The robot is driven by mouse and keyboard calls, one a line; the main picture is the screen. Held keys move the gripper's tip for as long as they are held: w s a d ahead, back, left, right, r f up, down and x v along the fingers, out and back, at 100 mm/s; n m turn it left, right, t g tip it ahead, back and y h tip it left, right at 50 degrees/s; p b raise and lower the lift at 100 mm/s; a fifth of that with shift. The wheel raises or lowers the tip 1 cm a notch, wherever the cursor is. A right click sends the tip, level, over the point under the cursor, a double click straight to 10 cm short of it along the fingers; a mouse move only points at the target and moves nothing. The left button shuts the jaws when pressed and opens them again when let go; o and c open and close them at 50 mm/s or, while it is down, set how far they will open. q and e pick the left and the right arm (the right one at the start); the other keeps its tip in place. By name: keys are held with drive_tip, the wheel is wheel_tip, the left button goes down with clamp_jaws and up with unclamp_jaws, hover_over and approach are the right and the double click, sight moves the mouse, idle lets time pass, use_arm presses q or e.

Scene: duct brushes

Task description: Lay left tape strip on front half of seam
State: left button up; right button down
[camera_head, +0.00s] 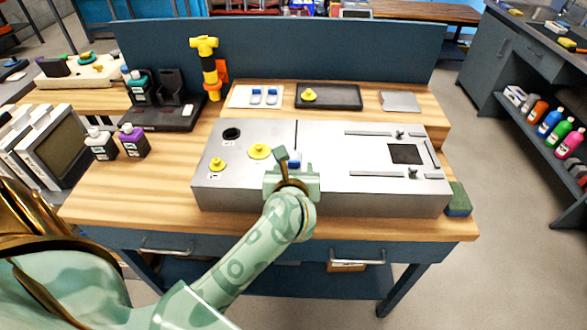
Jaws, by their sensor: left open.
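The grey metal duct box (330,195) lies on the wooden bench. Its seam (296,133) shows as a dark line across the top, and its front part is hidden by my left gripper. My left gripper (290,168) is open over the front of the box, by the seam line. My right gripper is out of view.
Yellow knobbed caps (260,151) sit on the box's left part, near a round hole (232,134). A square opening (405,153) and metal strips are on the right. A dark tray (345,97) stands behind, bottles (133,140) at left, and a green-blue sponge (458,198) at right.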

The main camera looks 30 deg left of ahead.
use_arm(q)
drive_tip(key=p+v, duration=0.1)
drive_tip(key=v, duration=1.1)
